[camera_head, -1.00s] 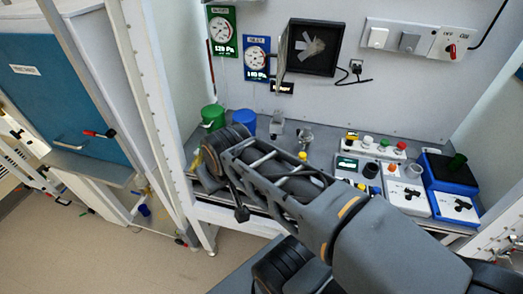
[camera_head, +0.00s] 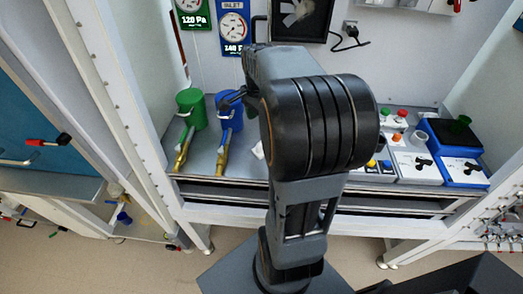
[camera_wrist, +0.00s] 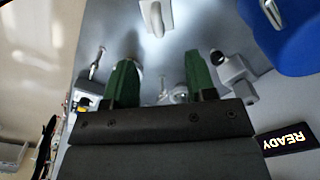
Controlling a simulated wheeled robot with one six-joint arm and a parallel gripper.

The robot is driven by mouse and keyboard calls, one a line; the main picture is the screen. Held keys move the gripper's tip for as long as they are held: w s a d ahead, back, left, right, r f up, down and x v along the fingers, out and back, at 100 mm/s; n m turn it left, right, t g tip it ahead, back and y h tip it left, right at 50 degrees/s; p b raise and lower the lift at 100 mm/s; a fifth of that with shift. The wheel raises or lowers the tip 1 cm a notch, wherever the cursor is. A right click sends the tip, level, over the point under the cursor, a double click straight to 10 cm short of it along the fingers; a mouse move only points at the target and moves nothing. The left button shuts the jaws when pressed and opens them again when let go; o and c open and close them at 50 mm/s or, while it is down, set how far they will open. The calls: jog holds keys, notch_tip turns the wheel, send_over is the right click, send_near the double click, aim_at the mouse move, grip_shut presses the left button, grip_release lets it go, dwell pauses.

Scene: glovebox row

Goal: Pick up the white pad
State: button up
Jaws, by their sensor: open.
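My gripper (camera_wrist: 160,62) is open in the wrist view, its two green fingers spread with nothing held between them. A pale white piece (camera_wrist: 155,16) lies beyond the fingertips at the top of that view, apart from them. I cannot tell for sure that it is the white pad. In the head view a small white patch (camera_head: 258,150) shows on the bench, partly hidden by my arm.
A green canister (camera_head: 191,108) and a blue canister (camera_head: 229,110) with brass fittings stand left of my arm. White and blue boxes with knobs stand at right.

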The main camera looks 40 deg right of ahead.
aim_at(259, 142)
notch_tip(259, 142, down, 6)
jog(key=shift+f, duration=0.1)
jog(key=shift+s+d+f, duration=0.1)
jog(key=shift+s+f, duration=0.05)
jog(key=shift+f, duration=1.15)
jog(key=shift+s+d+f, duration=0.1)
jog(key=shift+f, duration=1.2)
grip_shut()
